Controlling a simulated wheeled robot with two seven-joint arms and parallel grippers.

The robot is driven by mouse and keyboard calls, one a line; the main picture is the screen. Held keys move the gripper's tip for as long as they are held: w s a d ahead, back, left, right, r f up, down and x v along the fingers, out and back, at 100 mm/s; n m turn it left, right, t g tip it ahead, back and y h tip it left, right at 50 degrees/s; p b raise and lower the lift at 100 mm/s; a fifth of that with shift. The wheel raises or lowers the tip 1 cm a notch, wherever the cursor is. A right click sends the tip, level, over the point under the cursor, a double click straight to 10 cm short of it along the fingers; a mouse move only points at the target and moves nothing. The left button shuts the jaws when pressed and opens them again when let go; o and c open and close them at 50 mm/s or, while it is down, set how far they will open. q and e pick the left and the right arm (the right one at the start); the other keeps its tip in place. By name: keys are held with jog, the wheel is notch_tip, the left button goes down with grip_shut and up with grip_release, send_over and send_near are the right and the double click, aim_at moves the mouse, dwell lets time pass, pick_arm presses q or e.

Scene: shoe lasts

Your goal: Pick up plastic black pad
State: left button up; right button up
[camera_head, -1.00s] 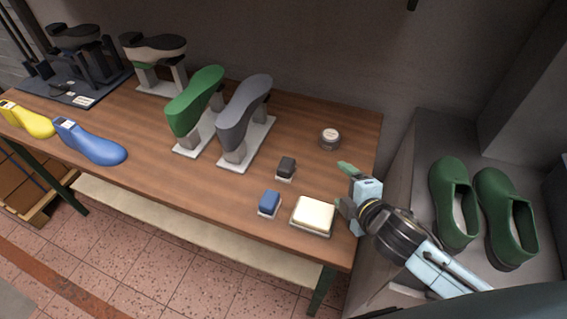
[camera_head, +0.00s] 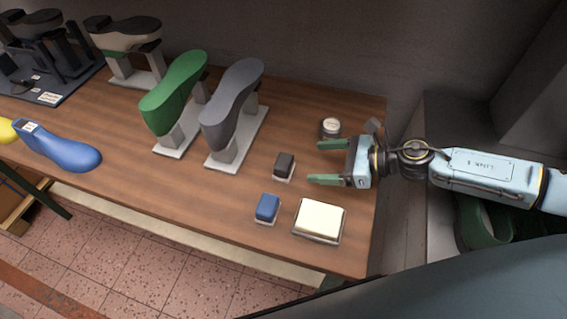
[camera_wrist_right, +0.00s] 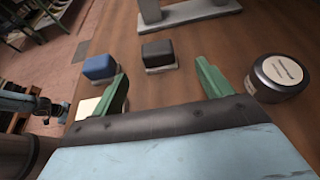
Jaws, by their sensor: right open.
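The small black pad (camera_head: 284,165) sits on a pale base on the wooden table, right of the grey shoe last. It also shows in the right wrist view (camera_wrist_right: 158,53), ahead of the fingers and between their lines. My right gripper (camera_head: 320,163) is open and empty, its green fingers pointing left toward the pad, with a gap between them and the pad. In the right wrist view the two green fingers (camera_wrist_right: 162,86) are spread apart. My left gripper is not in the head view.
A blue pad (camera_head: 267,207) and a cream pad in a tray (camera_head: 298,229) lie in front of the black pad. A round tin (camera_head: 331,127) stands behind the right gripper. Green (camera_head: 174,92) and grey (camera_head: 232,104) shoe lasts stand on white stands to the left.

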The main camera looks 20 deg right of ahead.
aim_at(289, 162)
jog(key=x, duration=0.4)
jog(key=shift+w+a+p, duration=0.15)
jog(key=shift+a+p, duration=0.05)
jog(key=shift+p, duration=0.1)
jog(key=x, duration=0.4)
jog(key=shift+a+r+p, duration=0.1)
jog(key=shift+a+p, duration=0.25)
jog(key=shift+p, duration=0.05)
jog(key=shift+w+a+f, duration=0.1)
jog(key=shift+a+f, duration=0.15)
jog(key=shift+a, duration=0.05)
